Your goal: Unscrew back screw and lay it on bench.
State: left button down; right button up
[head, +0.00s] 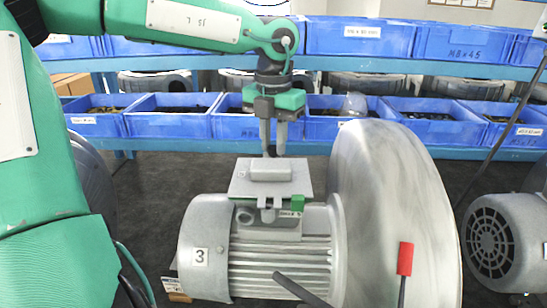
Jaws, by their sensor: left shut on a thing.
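The blower (285,262) stands in front of me, with a grey ribbed motor marked 3 and a large round metal housing on its right. A flat grey terminal box (250,189) sits on top of the motor. My left gripper (271,152) points straight down behind the box's back edge. It is shut on a small dark piece, which I take for the back screw (271,150). My right gripper is not in view.
A green part (298,203) sits at the box's front right. A red-tipped dark rod (405,259) stands before the housing. Another motor (507,243) is at the right. Blue bins (168,124) fill the shelves behind.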

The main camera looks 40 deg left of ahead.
pick_arm(q)
jog(key=n+b, duration=0.2)
jog(key=n, duration=0.1)
jog(key=shift+f+n, duration=0.2)
jog(key=shift+n, duration=0.1)
jog(key=shift+b, duration=0.3)
jog(key=shift+n+b, duration=0.45)
jog(key=shift+n, duration=0.45)
jog(key=shift+n+b, duration=0.3)
jog(key=shift+n, duration=0.2)
jog(key=n+b, duration=0.1)
jog(key=n, duration=0.2)
jog(key=n+b, duration=0.1)
jog(key=n, duration=0.1)
jog(key=shift+r+n, duration=0.1)
jog(key=shift+n, duration=0.3)
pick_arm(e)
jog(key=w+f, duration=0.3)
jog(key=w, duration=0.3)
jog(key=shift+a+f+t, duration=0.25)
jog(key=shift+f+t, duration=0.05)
pick_arm(q)
jog(key=c, duration=1.6)
grip_release()
jog(key=shift+o, duration=0.2)
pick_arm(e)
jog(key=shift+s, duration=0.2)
